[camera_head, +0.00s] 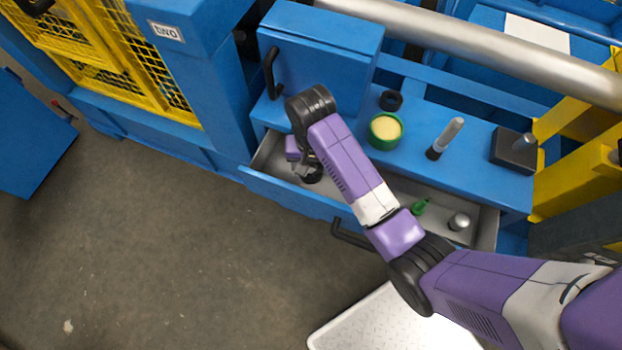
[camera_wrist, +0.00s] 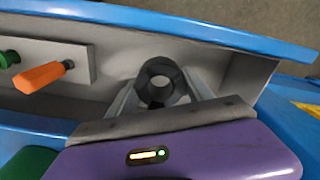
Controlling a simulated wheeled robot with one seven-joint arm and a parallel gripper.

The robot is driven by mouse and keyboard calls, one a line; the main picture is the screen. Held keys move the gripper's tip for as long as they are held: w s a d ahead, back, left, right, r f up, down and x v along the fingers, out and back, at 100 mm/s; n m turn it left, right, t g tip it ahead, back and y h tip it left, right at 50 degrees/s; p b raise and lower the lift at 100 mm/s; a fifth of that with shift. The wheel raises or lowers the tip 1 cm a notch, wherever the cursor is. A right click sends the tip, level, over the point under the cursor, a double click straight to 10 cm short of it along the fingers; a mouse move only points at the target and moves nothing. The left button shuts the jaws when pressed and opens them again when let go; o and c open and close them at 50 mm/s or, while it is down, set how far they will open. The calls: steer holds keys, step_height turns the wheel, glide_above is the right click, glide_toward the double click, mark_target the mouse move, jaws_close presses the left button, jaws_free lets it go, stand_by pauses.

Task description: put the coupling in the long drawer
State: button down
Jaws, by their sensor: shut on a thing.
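The coupling (camera_wrist: 159,70) is a dark grey hollow ring in the wrist view, with its hole showing. My gripper (camera_wrist: 158,92) is shut on it, one finger on each side. The long drawer (camera_head: 290,188) is pulled open below the blue bench in the head view. In the wrist view the drawer's blue front (camera_wrist: 190,25) runs across the top. The coupling is over or inside the drawer's end that is at left in the head view. I cannot tell whether it touches the floor. In the head view my arm partly hides my gripper (camera_head: 308,172).
An orange-handled tool (camera_wrist: 42,77) and a green-handled one (camera_wrist: 8,59) lie in the drawer. A silver cylinder (camera_head: 459,221) is at its right end. A green tub (camera_head: 385,131), a black ring (camera_head: 391,100) and a dark block (camera_head: 514,150) stand on the bench.

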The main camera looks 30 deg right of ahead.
steer(key=shift+w+f+b, duration=0.1)
steer(key=shift+f+b, duration=0.5)
steer(key=shift+f, duration=2.9)
steer(key=shift+f, duration=0.15)
steer(key=shift+c, duration=2.1)
jaws_free()
step_height(320, 180, up, 12)
steer(key=p, duration=0.2)
